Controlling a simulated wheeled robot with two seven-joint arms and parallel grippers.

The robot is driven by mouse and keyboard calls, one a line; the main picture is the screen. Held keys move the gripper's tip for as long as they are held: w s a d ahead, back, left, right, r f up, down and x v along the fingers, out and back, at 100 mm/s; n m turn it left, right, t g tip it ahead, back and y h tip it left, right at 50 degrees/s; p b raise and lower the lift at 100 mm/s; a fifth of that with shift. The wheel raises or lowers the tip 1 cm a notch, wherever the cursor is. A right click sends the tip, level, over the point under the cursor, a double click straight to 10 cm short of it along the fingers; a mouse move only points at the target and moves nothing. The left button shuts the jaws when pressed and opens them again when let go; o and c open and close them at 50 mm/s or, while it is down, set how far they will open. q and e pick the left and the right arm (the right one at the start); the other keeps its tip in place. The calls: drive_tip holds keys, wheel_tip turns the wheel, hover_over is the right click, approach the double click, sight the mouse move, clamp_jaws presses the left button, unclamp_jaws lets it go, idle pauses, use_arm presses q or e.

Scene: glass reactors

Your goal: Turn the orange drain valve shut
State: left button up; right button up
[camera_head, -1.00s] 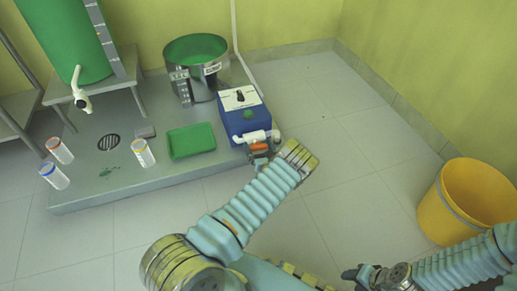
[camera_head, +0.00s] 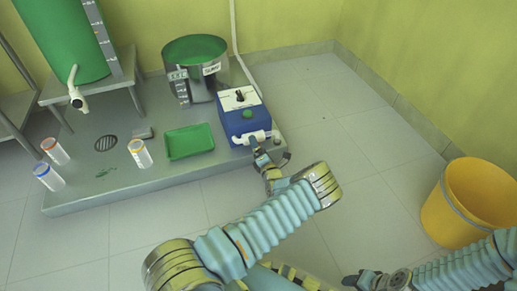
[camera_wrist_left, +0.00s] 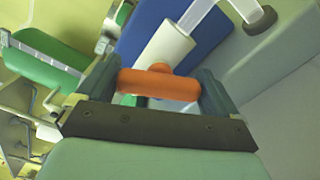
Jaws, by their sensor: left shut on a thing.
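The orange drain valve handle (camera_wrist_left: 158,84) lies lengthwise across the space between the two fingers of my left gripper (camera_wrist_left: 158,88) in the left wrist view, with a finger at each end. My left gripper is shut on it. The handle sits by a white pipe (camera_wrist_left: 166,45) beside a blue box. In the head view my left gripper (camera_head: 258,155) is at the front of the blue box (camera_head: 243,118), just below the white pipe, and hides the handle. My right gripper (camera_head: 362,279) is low in the head view, away from the valve, with its jaws too small to judge.
A green tray (camera_head: 190,141), several white-bodied jars and a steel pot (camera_head: 198,68) stand on the grey platform (camera_head: 100,200). A green tank (camera_head: 62,35) with a white tap is at the back left. A yellow bucket (camera_head: 470,202) stands right. The floor between is clear.

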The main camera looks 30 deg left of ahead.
use_arm(q)
drive_tip(key=m, duration=0.4)
drive_tip(key=shift+f+m, duration=0.15)
drive_tip(key=shift+m, duration=0.55)
drive_tip(key=o, duration=0.7)
drive_tip(key=shift+s+d, duration=0.1)
drive_tip(key=shift+d, duration=0.05)
drive_tip(key=shift+s+d, duration=0.25)
drive_tip(key=shift+d, duration=0.05)
drive_tip(key=p+v, duration=0.2)
drive_tip(key=v, duration=1)
drive_tip(key=shift+s+d+p, duration=0.25)
drive_tip(key=shift+s+p, duration=0.1)
